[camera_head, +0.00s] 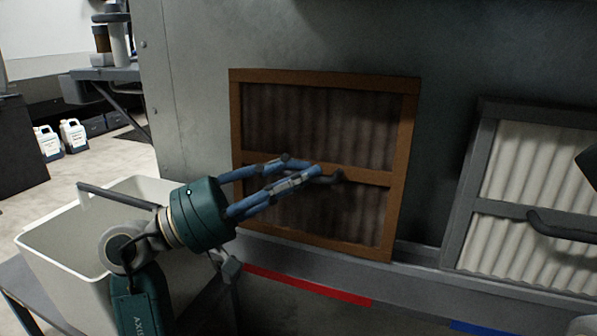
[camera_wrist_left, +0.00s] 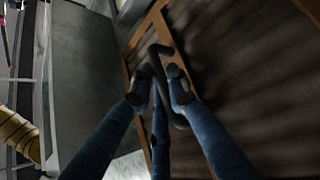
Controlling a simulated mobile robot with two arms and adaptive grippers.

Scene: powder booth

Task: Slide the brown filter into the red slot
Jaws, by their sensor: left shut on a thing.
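The brown filter (camera_head: 315,173) has a brown frame and dark pleats and stands upright against the grey booth wall. Its frame also shows in the left wrist view (camera_wrist_left: 177,62). My left gripper (camera_head: 318,175) has blue fingers and is shut on the filter's dark handle at the middle crossbar; the handle (camera_wrist_left: 158,68) lies between the fingers in the wrist view. A red strip (camera_head: 308,286) marks the ledge below the brown filter. The slot opening behind the filter is hidden, and I cannot tell how deep the filter sits. My right gripper is not clearly in view.
A grey-framed white filter (camera_head: 530,190) with a dark handle stands to the right, above a blue strip (camera_head: 480,328). A white bin (camera_head: 70,235) stands at the lower left, close to my left arm. White jugs (camera_head: 72,135) sit on the floor behind.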

